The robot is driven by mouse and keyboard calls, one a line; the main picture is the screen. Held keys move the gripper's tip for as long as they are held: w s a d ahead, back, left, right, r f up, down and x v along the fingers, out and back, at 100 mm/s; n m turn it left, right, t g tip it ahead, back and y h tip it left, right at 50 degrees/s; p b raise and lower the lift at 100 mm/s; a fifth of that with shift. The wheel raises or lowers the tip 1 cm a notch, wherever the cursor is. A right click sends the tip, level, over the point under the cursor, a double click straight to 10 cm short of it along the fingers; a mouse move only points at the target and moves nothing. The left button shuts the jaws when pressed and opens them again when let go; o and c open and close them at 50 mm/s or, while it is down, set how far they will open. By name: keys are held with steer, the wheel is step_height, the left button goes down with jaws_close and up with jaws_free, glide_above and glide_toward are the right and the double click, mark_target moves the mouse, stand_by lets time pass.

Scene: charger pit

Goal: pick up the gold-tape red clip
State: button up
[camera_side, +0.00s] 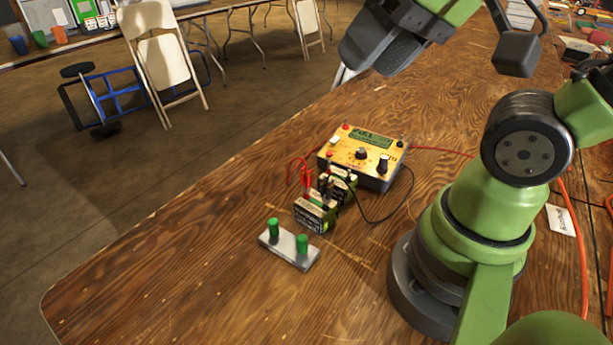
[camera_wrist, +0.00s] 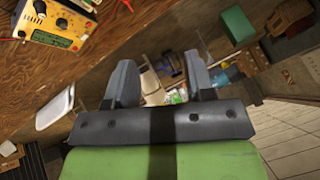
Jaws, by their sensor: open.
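Red leads or clips (camera_side: 304,176) show as thin red shapes above the batteries in the side view. They are too small for me to tell clip from wire, and I make out no gold tape. Two dark batteries with greenish tops, a front one (camera_side: 315,213) and a rear one (camera_side: 338,186), stand beside the yellow charger (camera_side: 367,152). The charger also shows at the upper left of the wrist view (camera_wrist: 57,24). My gripper (camera_wrist: 160,72) is open with nothing between its fingers. In the side view it is high above the table, well away from the batteries and leads.
A grey block with two green pegs (camera_side: 289,246) stands in front of the batteries. A black cable (camera_side: 385,218) and a red cable (camera_side: 438,150) run from the charger. The wooden table (camera_side: 190,255) is clear to the left. Folding chairs (camera_side: 165,62) stand beyond.

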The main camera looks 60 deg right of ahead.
steer(key=w+d+f+n+g+h, duration=0.1)
steer(key=w+d+f+n+g, duration=0.1)
steer(key=w+f+g, duration=0.5)
glide_above(305, 168)
steer(key=shift+n+h, duration=0.3)
steer(key=shift+h, duration=0.1)
steer(key=f, duration=0.7)
steer(key=shift+s+a+f, duration=0.1)
steer(key=shift+s+a, duration=0.05)
steer(key=shift+a, duration=0.1)
step_height(305, 168, down, 4)
steer(key=shift+f, duration=0.2)
steer(key=shift+d+f, duration=0.2)
steer(key=shift+f, duration=2.6)
steer(key=c, duration=0.8)
